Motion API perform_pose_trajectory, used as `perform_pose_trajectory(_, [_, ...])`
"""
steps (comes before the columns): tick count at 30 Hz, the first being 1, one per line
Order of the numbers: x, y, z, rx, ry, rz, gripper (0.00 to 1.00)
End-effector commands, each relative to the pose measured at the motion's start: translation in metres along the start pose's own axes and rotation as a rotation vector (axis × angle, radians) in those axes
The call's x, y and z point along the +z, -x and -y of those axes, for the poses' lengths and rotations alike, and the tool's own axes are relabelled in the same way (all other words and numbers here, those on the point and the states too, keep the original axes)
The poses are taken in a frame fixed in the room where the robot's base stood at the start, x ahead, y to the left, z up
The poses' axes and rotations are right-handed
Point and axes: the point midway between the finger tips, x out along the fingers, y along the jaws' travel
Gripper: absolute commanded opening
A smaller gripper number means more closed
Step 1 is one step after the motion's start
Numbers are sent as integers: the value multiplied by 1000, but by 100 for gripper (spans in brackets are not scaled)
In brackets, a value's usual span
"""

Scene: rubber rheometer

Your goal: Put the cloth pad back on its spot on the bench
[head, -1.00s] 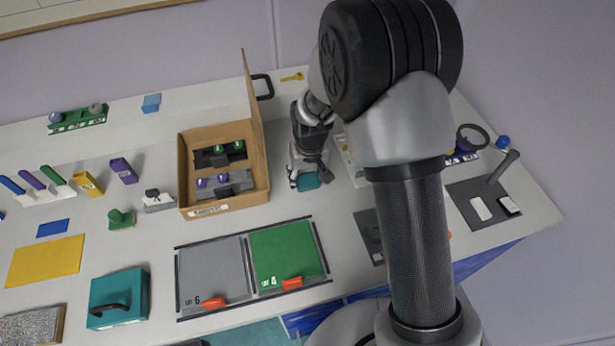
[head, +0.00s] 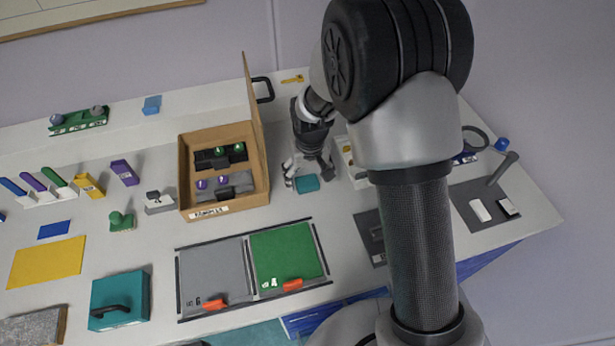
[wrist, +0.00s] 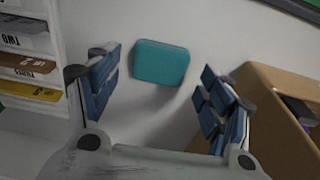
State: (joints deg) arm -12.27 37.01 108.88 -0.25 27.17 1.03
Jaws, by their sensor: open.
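The teal cloth pad (head: 307,184) lies flat on the white bench, just right of the cardboard box. It also shows in the wrist view (wrist: 161,63), beyond and between the fingertips. My gripper (head: 306,176) is open above the pad, its fingers spread to either side. In the wrist view my gripper (wrist: 158,95) has blue-padded fingers with a clear gap around the pad, and nothing is held. Any marking of the pad's spot under it cannot be made out.
The open cardboard box (head: 222,204) stands close left of my gripper, its lid upright. In the wrist view a white rack with labelled slots (wrist: 30,60) stands at left. A grey mat and green mat (head: 290,255) lie in front. Bench around the pad is bare.

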Motion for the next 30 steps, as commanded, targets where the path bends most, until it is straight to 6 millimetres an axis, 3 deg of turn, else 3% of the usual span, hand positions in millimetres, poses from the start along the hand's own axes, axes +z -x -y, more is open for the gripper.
perform_pose_trajectory(6, [-2,54,0,0,0,-5,73])
perform_pose_trajectory(12, [-1,88,0,0,0,-3,73])
perform_pose_trajectory(24, [2,112,-2,1,-5,-9,73])
perform_pose_trajectory(26, [6,127,-6,1,-12,-21,73])
perform_pose_trajectory(30, [32,184,-21,6,-43,-69,73])
